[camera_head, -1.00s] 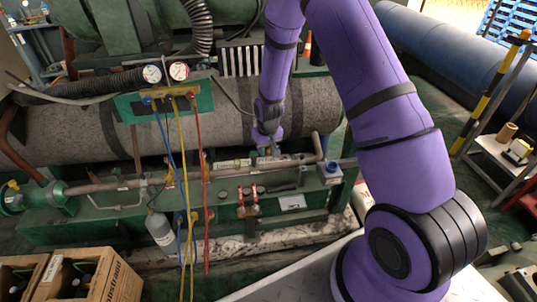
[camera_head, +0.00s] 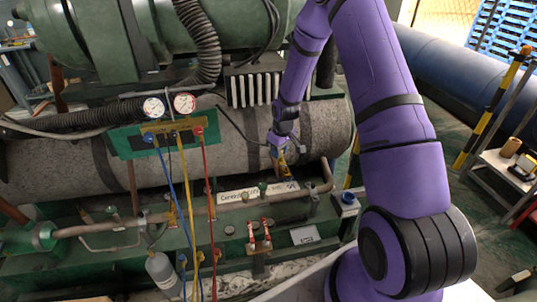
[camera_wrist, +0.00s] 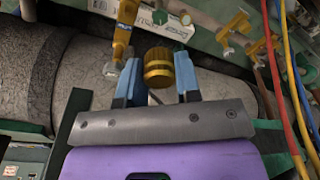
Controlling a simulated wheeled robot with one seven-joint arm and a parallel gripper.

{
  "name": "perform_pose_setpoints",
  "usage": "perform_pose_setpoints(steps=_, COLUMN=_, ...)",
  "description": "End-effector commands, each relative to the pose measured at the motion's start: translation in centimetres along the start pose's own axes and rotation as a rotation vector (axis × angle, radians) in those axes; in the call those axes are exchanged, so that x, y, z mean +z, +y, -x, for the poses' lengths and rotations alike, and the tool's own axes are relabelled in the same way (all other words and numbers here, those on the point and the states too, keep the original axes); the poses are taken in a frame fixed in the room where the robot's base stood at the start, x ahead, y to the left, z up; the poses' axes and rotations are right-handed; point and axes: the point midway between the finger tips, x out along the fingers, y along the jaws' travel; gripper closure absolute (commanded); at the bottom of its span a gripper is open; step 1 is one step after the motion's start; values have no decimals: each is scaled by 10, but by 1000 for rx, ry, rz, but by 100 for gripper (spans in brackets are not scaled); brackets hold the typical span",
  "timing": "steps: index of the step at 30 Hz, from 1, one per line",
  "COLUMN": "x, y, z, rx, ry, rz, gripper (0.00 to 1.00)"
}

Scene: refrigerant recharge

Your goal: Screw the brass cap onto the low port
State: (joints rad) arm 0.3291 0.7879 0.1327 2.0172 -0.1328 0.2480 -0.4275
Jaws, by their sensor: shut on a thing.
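The ridged brass cap (camera_wrist: 158,68) sits between the two blue fingertips of my gripper (camera_wrist: 158,82) in the wrist view. My gripper is shut on it, and the cap is clear of any fitting as far as I can see. In the head view my gripper (camera_head: 279,143) is above the pipework, in front of the grey insulated cylinder; the cap is too small to make out there. A yellow-brass fitting (camera_wrist: 125,30) with a blue mark stands just beyond the left finger; it also shows below my gripper (camera_head: 283,168). I cannot tell which fitting is the low port.
Blue, yellow and red hoses (camera_head: 207,190) hang from the gauge manifold (camera_head: 170,137), left of my gripper. The grey cylinder (camera_head: 220,140) is close behind.

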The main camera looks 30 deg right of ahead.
Motion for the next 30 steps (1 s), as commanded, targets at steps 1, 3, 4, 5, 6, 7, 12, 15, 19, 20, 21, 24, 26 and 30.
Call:
perform_pose_setpoints(steps=1, x=3, y=11, z=-1, rx=-2, ry=2, rz=14, gripper=91)
perform_pose_setpoints(steps=3, x=6, y=21, z=-1, rx=-6, ry=3, rz=45, gripper=91)
perform_pose_setpoints(steps=4, x=8, y=25, z=-2, rx=-6, ry=4, rz=56, gripper=91)
perform_pose_setpoints(steps=5, x=8, y=28, z=-2, rx=-7, ry=5, rz=66, gripper=91)
perform_pose_setpoints(steps=6, x=10, y=32, z=-2, rx=-8, ry=6, rz=76, gripper=91)
perform_pose_setpoints(steps=7, x=10, y=34, z=-2, rx=-8, ry=6, rz=84, gripper=91)
perform_pose_setpoints(steps=12, x=12, y=40, z=-5, rx=-10, ry=7, rz=102, gripper=91)
perform_pose_setpoints(steps=15, x=13, y=39, z=-10, rx=-11, ry=6, rz=103, gripper=91)
perform_pose_setpoints(steps=19, x=14, y=39, z=-20, rx=-10, ry=6, rz=103, gripper=91)
perform_pose_setpoints(steps=20, x=14, y=39, z=-23, rx=-11, ry=6, rz=103, gripper=91)
perform_pose_setpoints(steps=21, x=15, y=39, z=-26, rx=-11, ry=6, rz=103, gripper=91)
perform_pose_setpoints(steps=24, x=16, y=39, z=-35, rx=-11, ry=6, rz=102, gripper=91)
perform_pose_setpoints(steps=26, x=16, y=39, z=-40, rx=-11, ry=6, rz=102, gripper=91)
perform_pose_setpoints(steps=30, x=17, y=39, z=-52, rx=-11, ry=6, rz=102, gripper=91)
